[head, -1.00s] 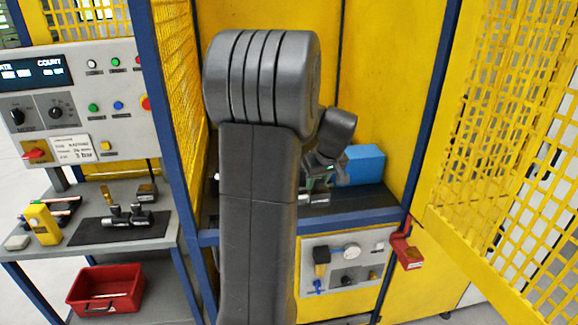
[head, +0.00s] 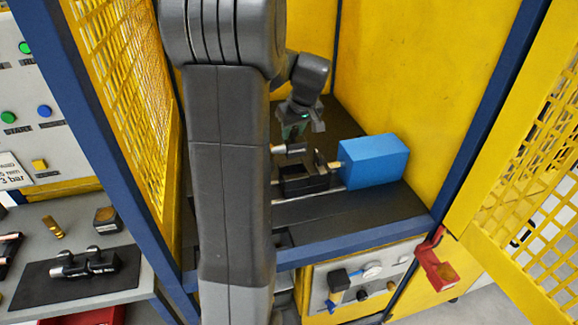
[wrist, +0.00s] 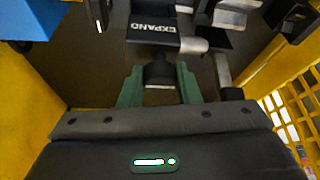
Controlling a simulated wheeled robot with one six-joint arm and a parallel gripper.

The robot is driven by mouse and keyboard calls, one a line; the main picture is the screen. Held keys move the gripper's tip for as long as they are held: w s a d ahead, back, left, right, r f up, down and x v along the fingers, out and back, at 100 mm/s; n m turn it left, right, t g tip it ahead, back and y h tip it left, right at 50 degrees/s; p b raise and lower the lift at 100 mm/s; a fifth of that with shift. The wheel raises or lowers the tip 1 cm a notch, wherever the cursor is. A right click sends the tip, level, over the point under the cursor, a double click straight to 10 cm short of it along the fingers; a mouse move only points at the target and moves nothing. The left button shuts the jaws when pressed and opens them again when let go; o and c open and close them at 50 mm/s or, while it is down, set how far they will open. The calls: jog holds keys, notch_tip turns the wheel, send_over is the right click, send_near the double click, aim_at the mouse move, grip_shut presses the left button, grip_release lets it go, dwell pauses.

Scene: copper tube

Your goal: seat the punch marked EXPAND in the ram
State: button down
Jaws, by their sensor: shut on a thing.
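The punch (wrist: 153,30) has a black block with EXPAND in white letters; a silver cylindrical end projects to its right in the wrist view. My gripper (wrist: 160,85) is shut on its dark stem between two green fingers. In the head view my gripper (head: 296,130) is over the machine bed, with the punch (head: 279,149) below it, its silver end pointing left. The ram (head: 331,166), a short brass-coloured end beside the blue block (head: 372,163), is to the right and slightly lower. The punch looks apart from it. My arm hides part of the bed's left side.
A black fixture (head: 304,180) with silver rods is on the bed. Yellow walls and a mesh door (head: 530,210) surround it. A red latch (head: 434,265) is on the front frame. At left a side bench (head: 30,225) bears a black mat (head: 70,275) and small parts.

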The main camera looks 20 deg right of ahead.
aim_at(293, 157)
notch_tip(293, 157, down, 10)
jog(key=b, duration=0.4)
jog(key=shift+r, duration=0.15)
jog(key=shift+b, duration=0.35)
jog(key=c, duration=1.1)
grip_release()
jog(key=shift+o, duration=0.2)
jog(key=b+v, duration=0.1)
jog(key=v, duration=1.1)
